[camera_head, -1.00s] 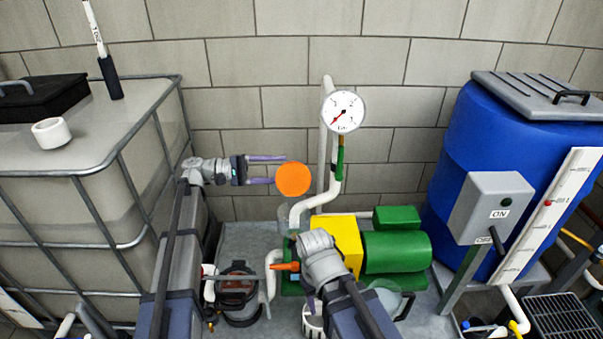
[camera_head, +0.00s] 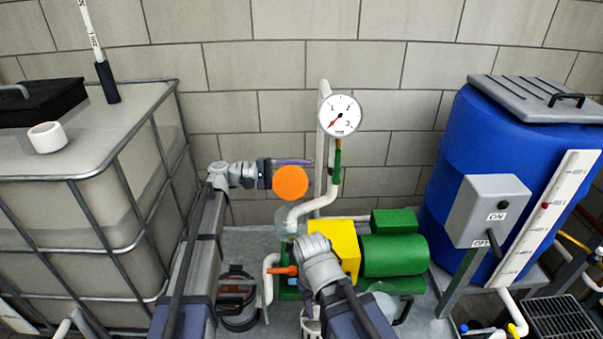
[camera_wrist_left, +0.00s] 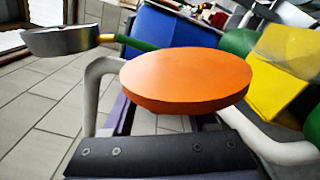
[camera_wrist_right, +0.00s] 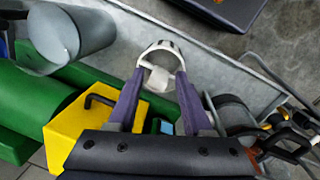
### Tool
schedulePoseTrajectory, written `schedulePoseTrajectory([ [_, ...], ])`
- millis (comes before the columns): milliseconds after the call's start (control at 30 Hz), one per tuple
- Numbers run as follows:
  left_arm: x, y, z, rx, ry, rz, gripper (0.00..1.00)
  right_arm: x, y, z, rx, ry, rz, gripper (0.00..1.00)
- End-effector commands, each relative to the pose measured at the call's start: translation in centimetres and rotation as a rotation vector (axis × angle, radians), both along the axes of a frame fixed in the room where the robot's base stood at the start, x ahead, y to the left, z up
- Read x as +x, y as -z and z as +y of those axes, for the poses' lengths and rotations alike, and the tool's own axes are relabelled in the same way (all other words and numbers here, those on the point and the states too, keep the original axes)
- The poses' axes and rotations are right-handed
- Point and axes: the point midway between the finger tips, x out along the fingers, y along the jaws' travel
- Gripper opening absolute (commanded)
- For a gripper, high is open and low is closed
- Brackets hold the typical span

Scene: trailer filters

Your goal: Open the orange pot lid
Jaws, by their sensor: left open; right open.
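The orange pot lid (camera_head: 290,183) shows as a round disc in front of the wall, above a clear rounded pot (camera_head: 287,220) by the white pipe. My left gripper (camera_head: 303,172) reaches in from the left at the disc; its upper purple finger passes behind the top edge and the lower one is hidden. In the left wrist view the thick orange lid (camera_wrist_left: 186,80) covers the fingertips, with open purple fingers on either side below it; contact cannot be told. My right gripper (camera_wrist_right: 159,85) is open, pointing down at a white strainer basket (camera_wrist_right: 158,72).
A yellow and green pump (camera_head: 380,250) stands right of the lid, below a gauge (camera_head: 342,115) on a pipe. A caged tank (camera_head: 70,190) is at the left. A blue barrel (camera_head: 500,150) and switch box (camera_head: 490,215) are at the right.

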Motion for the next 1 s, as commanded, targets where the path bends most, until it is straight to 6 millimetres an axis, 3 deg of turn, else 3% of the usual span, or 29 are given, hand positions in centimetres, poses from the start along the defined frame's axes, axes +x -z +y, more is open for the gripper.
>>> schedulePoseTrajectory([
  [167,0.0,0.0,0.0,0.0,0.0,0.0,0.58,0.0,0.0,0.0,0.0,0.0,0.0,0.5],
  [700,0.0,0.01,0.02,0.0,0.0,0.0,0.0,0.0,0.0,0.0,0.0,0.0,0.0,0.5],
  [1000,-0.01,0.03,0.02,0.001,0.0,0.0,0.0,0.0,0.01,0.0,0.0,0.0,0.0,0.5],
])
